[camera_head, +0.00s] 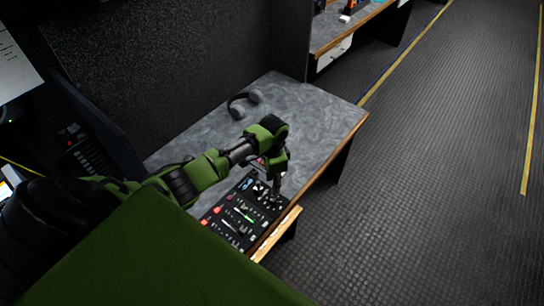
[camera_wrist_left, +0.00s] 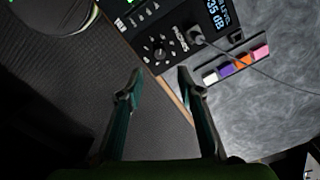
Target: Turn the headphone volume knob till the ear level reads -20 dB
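A black panel (camera_wrist_left: 140,30) with faders lies on the grey desk. In the left wrist view a round black knob (camera_wrist_left: 158,53) with white marks around it sits near the panel's edge. The small display (camera_wrist_left: 218,14) shows blue digits that read 35 dB; its upper text and any sign are partly cut off. My left gripper (camera_wrist_left: 159,74) is open and empty, its two fingertips apart on either side of the line to the knob, short of it in the picture. My right gripper is not in view.
A dark plug (camera_wrist_left: 196,37) with a cable stands in the panel beside the knob. Headphones (camera_head: 244,103) rest at the back of the desk (camera_head: 310,120). The floor aisle at right is clear.

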